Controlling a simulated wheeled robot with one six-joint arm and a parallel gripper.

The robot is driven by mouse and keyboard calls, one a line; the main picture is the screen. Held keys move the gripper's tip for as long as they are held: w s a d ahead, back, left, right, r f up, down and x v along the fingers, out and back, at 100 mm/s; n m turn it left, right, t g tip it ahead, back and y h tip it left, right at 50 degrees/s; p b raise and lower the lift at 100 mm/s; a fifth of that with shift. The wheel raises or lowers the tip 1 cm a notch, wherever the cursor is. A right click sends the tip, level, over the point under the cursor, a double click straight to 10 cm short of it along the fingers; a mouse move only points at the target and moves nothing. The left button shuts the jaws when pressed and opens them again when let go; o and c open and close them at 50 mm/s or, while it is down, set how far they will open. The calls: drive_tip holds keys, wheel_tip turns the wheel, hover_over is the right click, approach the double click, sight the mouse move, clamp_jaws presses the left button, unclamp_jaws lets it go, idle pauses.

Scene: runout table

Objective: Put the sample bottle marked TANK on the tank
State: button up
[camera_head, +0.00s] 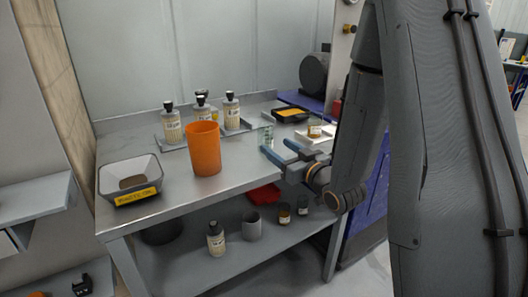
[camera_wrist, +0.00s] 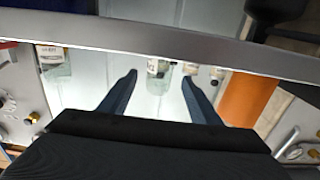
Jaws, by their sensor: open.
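My gripper (camera_head: 277,148) is open and empty, with its blue jaws above the front right part of the steel table. In the wrist view its two jaws (camera_wrist: 159,77) stand apart with nothing gripped between them. Several bottles with black caps and pale labels (camera_head: 172,127) stand at the back left of the table, apart from my gripper. A clear glass container (camera_head: 267,135) stands just behind the jaws. The labels are too small to read, so I cannot tell which is marked TANK. I cannot identify the tank.
An orange cup (camera_head: 204,150) and a grey bin with a yellow label (camera_head: 130,180) stand at the left of the tabletop (camera_head: 228,178). A black and yellow device (camera_head: 291,114) lies behind. The lower shelf holds a bottle (camera_head: 216,239), a grey cup (camera_head: 252,227) and small jars.

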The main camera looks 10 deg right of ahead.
sight(270, 139)
drive_tip(key=shift+w, duration=0.1)
drive_tip(key=x, duration=0.4)
drive_tip(key=r+p+x, duration=0.1)
drive_tip(key=x, duration=0.1)
drive_tip(key=shift+w+a, duration=0.15)
drive_tip(key=shift+w, duration=0.1)
drive_tip(key=shift+w+a, duration=0.15)
drive_tip(key=shift+w, duration=0.35)
drive_tip(key=c, duration=1.2)
